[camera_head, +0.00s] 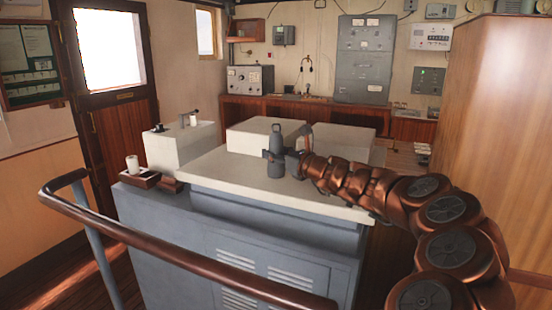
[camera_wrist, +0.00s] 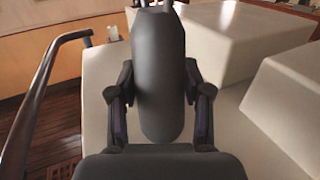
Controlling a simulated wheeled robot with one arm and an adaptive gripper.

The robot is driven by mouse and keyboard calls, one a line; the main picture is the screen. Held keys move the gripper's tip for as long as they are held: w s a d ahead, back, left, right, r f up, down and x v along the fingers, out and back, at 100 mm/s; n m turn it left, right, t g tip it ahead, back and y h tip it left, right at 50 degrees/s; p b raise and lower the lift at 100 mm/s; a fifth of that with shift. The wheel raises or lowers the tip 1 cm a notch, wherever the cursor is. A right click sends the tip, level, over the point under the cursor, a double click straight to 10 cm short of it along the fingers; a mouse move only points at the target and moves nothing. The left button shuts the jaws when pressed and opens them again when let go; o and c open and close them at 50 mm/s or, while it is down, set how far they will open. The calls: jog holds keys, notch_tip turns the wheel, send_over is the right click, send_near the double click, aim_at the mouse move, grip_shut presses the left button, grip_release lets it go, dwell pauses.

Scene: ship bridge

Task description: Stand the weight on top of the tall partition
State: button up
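The weight (camera_head: 276,168) is a dark grey, upright, bottle-like shape with a narrower top, at the white top of the console in the head view. In the wrist view the weight (camera_wrist: 158,75) is a long dark rounded body between my fingers. My gripper (camera_head: 277,156) reaches it from the right, with a finger on each side. In the wrist view my gripper (camera_wrist: 158,78) has both fingers against its sides. I cannot tell whether its base touches the console. The tall partition (camera_head: 487,120) is the wood-panelled block at the right, its top near the picture's upper edge.
The console top (camera_head: 230,172) is white, with raised white boxes (camera_head: 268,134) behind the weight. A white cup (camera_head: 132,165) stands at the console's left end. A curved wooden handrail (camera_head: 170,250) runs in front. My arm passes between console and partition.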

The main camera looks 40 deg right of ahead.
grip_shut()
jog(key=shift+r, duration=0.15)
dwell(0.4)
